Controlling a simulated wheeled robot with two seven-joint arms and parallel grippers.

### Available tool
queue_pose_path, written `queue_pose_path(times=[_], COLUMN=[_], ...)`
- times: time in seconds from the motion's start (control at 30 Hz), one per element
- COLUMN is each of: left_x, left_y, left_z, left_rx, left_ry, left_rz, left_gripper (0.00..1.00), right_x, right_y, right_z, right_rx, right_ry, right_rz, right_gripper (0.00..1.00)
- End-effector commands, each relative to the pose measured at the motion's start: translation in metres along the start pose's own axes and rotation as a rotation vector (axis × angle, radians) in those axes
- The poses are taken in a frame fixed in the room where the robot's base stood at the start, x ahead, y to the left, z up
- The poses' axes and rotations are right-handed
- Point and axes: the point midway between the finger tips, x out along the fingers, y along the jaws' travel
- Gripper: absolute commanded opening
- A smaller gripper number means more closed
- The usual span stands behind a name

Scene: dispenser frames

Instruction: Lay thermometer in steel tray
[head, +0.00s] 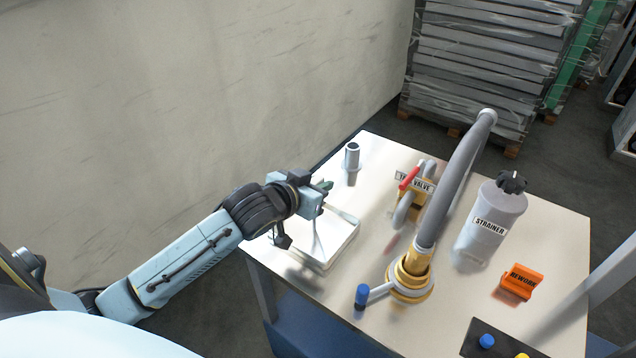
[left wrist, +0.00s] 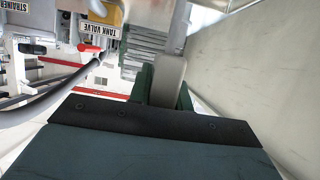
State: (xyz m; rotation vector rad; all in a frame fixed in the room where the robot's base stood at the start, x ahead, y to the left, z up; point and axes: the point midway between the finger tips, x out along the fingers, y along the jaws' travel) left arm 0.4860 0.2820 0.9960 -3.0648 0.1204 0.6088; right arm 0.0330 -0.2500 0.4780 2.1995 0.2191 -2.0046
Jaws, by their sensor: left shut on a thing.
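The steel tray (head: 338,238) is a shallow, pale square at the table's left edge. My left gripper (head: 326,188) is above the tray's far left side, its jaws largely hidden by its own body in the head view. In the left wrist view the green fingers (left wrist: 166,94) are shut on a smooth grey, rounded piece (left wrist: 169,73), taken to be the thermometer. Its far end runs up out of clear sight, and the head view barely shows it. I cannot tell whether it touches the tray. My right gripper is not in view.
A grey upright cylinder (head: 352,163) stands just behind the gripper. The tank valve (head: 409,201) with a red handle, a thick grey hose (head: 455,180) on a brass base, the strainer (head: 490,222) and an orange rework block (head: 518,283) stand to the right. A wall lies beyond the table's left.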

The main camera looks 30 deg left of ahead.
Motion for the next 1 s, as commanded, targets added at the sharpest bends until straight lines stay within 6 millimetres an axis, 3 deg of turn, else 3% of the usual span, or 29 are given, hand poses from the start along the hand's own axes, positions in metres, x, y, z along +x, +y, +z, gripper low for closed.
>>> queue_pose_path(times=[0.03,0.2,0.57,1.0], left_x=[0.000,0.000,-0.004,-0.084], left_y=[0.000,0.000,0.000,0.000], left_z=[0.001,0.001,-0.002,-0.001], left_rx=[0.000,0.000,0.001,0.001], left_ry=[-0.001,-0.001,-0.001,-0.004], left_rz=[0.000,0.000,0.000,0.000], left_gripper=[0.22,0.41,0.41,0.41], right_x=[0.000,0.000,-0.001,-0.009], right_y=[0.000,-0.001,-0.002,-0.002], right_z=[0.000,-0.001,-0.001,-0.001], right_rx=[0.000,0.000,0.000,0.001], right_ry=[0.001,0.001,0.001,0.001], right_rz=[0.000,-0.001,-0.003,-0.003], right_gripper=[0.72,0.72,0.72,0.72])
